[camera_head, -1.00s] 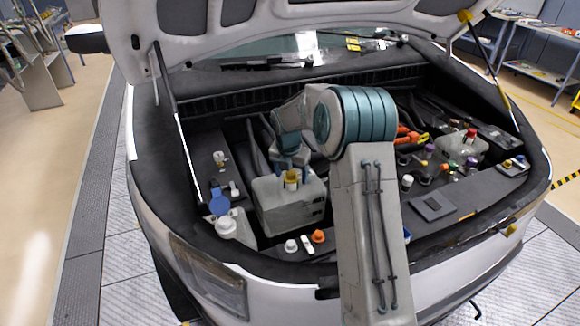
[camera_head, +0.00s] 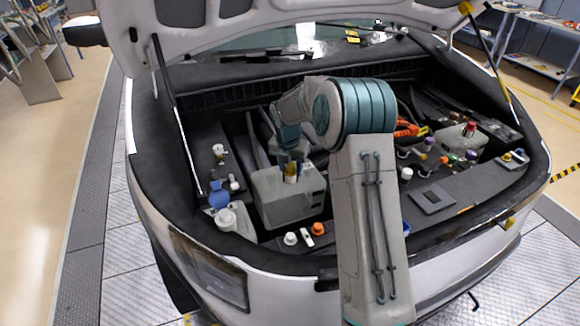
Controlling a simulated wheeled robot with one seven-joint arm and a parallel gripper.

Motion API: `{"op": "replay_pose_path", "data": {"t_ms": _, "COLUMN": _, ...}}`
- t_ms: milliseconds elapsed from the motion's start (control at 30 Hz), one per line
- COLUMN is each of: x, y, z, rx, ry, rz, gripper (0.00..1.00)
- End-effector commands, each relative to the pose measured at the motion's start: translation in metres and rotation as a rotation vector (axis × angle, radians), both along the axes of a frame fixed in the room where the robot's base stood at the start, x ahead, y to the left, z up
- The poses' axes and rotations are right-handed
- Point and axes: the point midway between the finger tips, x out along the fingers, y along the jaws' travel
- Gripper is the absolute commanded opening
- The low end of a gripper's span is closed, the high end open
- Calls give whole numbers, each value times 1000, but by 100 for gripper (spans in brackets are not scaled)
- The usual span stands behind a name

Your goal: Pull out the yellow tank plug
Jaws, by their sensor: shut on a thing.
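The yellow tank plug (camera_head: 291,172) stands upright at the top of a grey-white tank (camera_head: 287,206) in the left half of the engine bay. My gripper (camera_head: 290,163) points down from above and is shut on the plug. The fingers cover the plug's upper part. The plug's lower end meets the tank top, and I cannot tell whether it is seated or slightly raised.
White (camera_head: 290,239) and orange (camera_head: 318,229) caps sit in front. A second tank with a red cap (camera_head: 470,127) is at right. The raised hood (camera_head: 290,12) hangs above.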

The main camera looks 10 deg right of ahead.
Motion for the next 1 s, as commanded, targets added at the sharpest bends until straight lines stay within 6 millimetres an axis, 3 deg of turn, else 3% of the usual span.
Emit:
{"op": "replay_pose_path", "data": {"t_ms": 467, "x": 1, "y": 0, "z": 7, "rx": 0, "ry": -4, "rz": 0, "gripper": 27}}
{"op": "replay_pose_path", "data": {"t_ms": 1000, "x": 1, "y": 0, "z": 34, "rx": 1, "ry": -3, "rz": 0, "gripper": 27}}
